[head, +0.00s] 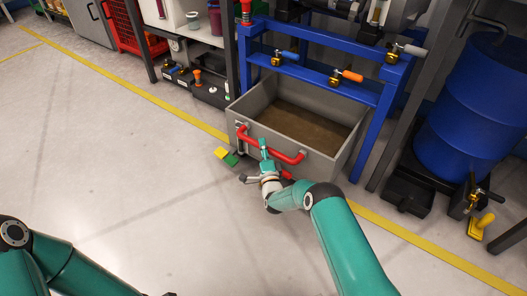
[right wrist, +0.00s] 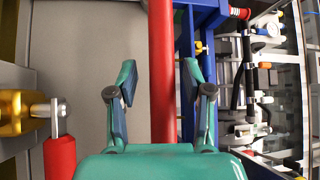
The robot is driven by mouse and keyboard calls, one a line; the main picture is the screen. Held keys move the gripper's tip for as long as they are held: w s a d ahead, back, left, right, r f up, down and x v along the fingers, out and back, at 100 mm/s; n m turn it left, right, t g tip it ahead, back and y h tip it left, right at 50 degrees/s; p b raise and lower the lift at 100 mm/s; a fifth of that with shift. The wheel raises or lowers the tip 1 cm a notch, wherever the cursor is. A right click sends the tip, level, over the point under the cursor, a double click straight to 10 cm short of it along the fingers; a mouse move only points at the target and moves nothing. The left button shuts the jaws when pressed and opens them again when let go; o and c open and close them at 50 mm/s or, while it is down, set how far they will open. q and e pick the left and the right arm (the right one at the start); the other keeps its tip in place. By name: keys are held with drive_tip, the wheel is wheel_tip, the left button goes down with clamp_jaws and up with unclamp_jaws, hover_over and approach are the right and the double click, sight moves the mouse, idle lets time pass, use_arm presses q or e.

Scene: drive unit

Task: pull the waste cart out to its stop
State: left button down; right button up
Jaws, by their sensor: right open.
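The waste cart (head: 333,165) is a grey open bin with brown contents, standing under the blue frame. Its red handle (head: 272,143) runs across the front wall and also shows as a red bar in the right wrist view (right wrist: 161,50). My right gripper (head: 258,165) is open at the front of the cart, close to the handle. In the right wrist view, the red bar lies between the spread fingers (right wrist: 158,85), with gaps visible on both sides.
A small red-handled brass valve (right wrist: 18,113) sits beside my gripper. A yellow and green block (head: 226,156) lies on the floor at the cart's front left. The blue frame (head: 372,143) flanks the cart. A blue drum (head: 460,125) stands right. Floor in front is clear.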

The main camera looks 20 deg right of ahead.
use_arm(q)
drive_tip(key=shift+f, duration=0.1)
use_arm(e)
drive_tip(key=shift+w, duration=0.15)
drive_tip(key=shift+c, duration=0.2)
clamp_jaws()
